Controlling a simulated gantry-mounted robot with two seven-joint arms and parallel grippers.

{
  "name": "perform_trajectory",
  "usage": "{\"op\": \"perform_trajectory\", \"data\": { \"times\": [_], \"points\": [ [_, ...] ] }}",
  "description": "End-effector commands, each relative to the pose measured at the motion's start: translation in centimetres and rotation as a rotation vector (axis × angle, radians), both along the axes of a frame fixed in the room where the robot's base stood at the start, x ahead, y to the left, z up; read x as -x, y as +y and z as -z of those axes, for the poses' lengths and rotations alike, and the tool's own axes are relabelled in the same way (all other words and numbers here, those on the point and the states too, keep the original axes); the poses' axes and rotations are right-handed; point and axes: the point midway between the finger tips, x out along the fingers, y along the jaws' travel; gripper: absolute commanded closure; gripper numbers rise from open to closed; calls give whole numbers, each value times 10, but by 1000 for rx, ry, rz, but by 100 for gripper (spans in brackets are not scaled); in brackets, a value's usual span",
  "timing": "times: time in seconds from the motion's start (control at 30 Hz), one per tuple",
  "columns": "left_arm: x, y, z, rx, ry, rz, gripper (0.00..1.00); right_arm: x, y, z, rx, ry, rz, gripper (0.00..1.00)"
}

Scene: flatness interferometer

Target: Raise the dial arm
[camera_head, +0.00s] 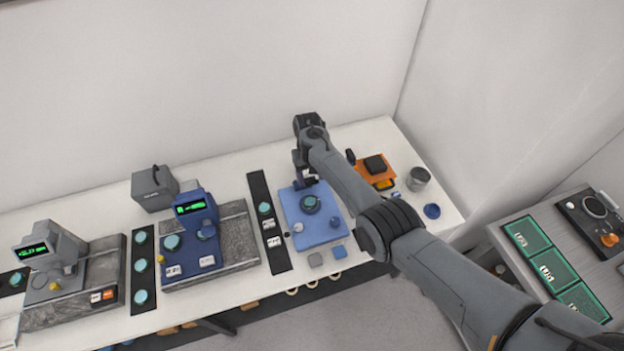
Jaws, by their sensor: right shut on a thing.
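A blue flat instrument base (325,235) lies on the white bench, with a dark round part holding a teal disc (311,203) near its middle. My right arm reaches in from the lower right, and my right gripper (304,180) points down at the back edge of this base. It is shut on a small dark blue part there, which seems to be the dial arm; the fingers and my arm hide most of it. I cannot tell how far the part is tilted. My left gripper is out of view.
To the left stand a blue gauge with a green display (195,208) and a grey gauge (50,260), with black strips of teal discs. An orange stand (374,177) and a grey cup (418,178) are at right. Small grey and blue blocks lie in front of the base.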

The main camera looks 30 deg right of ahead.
Motion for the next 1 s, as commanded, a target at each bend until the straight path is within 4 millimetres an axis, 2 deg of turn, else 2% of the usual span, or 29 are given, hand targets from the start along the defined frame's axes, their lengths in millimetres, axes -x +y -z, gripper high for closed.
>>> {"op": "perform_trajectory", "data": {
  "times": [0.03,0.37,0.4,0.5,0.83,1.0],
  "points": [
    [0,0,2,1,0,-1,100,-1,-3,6,7,-13,2,94],
    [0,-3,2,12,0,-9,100,1,-3,10,7,-8,1,94],
    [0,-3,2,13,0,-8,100,1,-3,10,8,-8,1,37],
    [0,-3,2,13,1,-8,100,0,-3,9,7,-9,0,21],
    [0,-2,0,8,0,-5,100,-1,-2,4,5,-9,0,20],
    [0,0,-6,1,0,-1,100,-2,-2,-4,5,-10,0,20]
  ]
}}
